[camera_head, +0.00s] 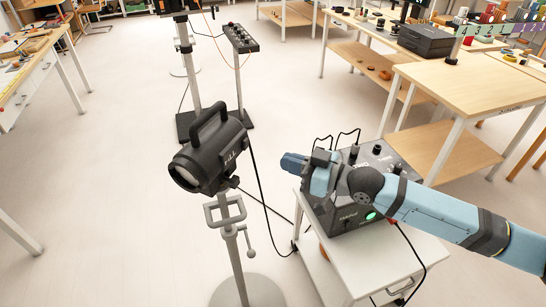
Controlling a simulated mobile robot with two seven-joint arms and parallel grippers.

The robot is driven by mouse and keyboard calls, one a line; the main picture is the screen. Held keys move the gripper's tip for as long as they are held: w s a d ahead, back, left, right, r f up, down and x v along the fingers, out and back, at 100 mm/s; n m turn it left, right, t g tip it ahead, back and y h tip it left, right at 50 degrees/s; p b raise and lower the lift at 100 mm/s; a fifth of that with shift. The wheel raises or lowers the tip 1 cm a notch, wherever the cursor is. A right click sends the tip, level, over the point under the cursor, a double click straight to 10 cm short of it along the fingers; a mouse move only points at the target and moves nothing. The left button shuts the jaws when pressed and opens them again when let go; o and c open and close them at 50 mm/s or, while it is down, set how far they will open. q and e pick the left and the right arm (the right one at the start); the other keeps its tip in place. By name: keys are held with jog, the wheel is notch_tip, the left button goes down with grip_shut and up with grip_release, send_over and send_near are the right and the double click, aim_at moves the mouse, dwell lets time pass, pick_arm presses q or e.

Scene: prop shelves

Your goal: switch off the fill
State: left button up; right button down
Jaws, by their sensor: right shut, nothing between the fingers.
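A black lamp (213,155) with a top handle stands on a grey stand at the centre, its lens facing lower left. A white mark on its side is too small to read surely. A dark control box (345,217) with knobs on top and a lit green light (370,216) on its front sits on a white cart. My right arm comes in from the right across the box and hides part of it. My right gripper (293,161) is shut and empty at the box's left side, pointing left. Whether it touches the box cannot be told. My left gripper is out of view.
The white cart (385,262) stands at the lower right with black cables. Behind, a small panel with knobs (241,38) stands on a post. Wooden tables (480,88) line the right and a workbench (25,65) the left. The floor left of the lamp is clear.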

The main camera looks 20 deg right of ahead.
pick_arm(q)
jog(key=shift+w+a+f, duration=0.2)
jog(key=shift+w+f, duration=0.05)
pick_arm(e)
jog(key=v, duration=0.4)
jog(key=shift+s+d, duration=0.25)
pick_arm(q)
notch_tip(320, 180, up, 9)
jog(key=p, duration=0.9)
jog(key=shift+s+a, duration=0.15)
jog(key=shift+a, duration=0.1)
pick_arm(e)
jog(key=s+a+f+m+h, duration=0.1)
jog(key=s+f+m+h, duration=0.2)
jog(key=s+f, duration=0.6)
jog(key=s+a+f+m+g+h, duration=0.1)
jog(key=s+a+f+m+h, duration=0.1)
jog(key=s+f+h, duration=0.4)
notch_tip(320, 180, down, 6)
jog(key=s+m, duration=0.1)
jog(key=s, duration=0.2)
jog(key=shift+h, duration=0.4)
